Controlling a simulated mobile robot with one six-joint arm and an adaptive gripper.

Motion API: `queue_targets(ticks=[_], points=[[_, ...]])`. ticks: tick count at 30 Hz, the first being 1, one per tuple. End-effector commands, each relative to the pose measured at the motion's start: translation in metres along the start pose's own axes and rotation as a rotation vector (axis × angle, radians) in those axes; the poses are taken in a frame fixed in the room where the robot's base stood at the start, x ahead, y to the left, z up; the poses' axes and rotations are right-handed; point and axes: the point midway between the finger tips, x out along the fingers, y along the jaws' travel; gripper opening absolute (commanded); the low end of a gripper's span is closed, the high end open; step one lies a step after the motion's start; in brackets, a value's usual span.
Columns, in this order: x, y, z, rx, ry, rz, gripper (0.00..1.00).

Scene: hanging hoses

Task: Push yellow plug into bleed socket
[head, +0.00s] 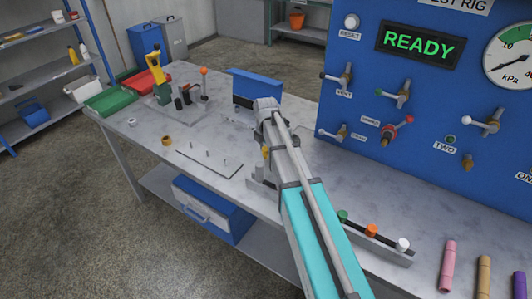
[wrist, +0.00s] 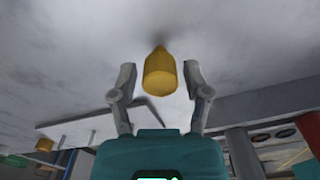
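The yellow plug (wrist: 160,75) shows in the wrist view between the two fingers of my gripper (wrist: 160,70), its narrow end pointing away from me. The fingers stand open, with a gap on each side of the plug. In the head view, only a small yellow patch (head: 265,153) shows beside my arm, which hides most of the gripper. The blue test panel (head: 365,85) carries several fittings; I cannot read a bleed label, so I cannot tell which is the bleed socket.
A rack (head: 385,241) with green, orange and white plugs lies right of my arm on the table. A thin plate with pegs (head: 207,167) lies left. A blue block (head: 256,83) stands behind my arm. The display reads READY.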

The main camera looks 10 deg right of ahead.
Motion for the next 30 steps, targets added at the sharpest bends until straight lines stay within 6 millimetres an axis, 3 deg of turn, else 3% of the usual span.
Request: queue_targets(ticks=[1,7,9,20,30], points=[[0.000,0.000,0.000,0.000,0.000,0.000,0.42],[0.000,0.000,0.000,0.000,0.000,0.000,0.05],[0.000,0.000,0.000,0.000,0.000,0.000,0.00],[-0.003,0.000,0.000,-0.001,0.000,0.000,0.00],[-0.023,0.000,-0.001,-0.001,0.000,-0.001,0.00]])
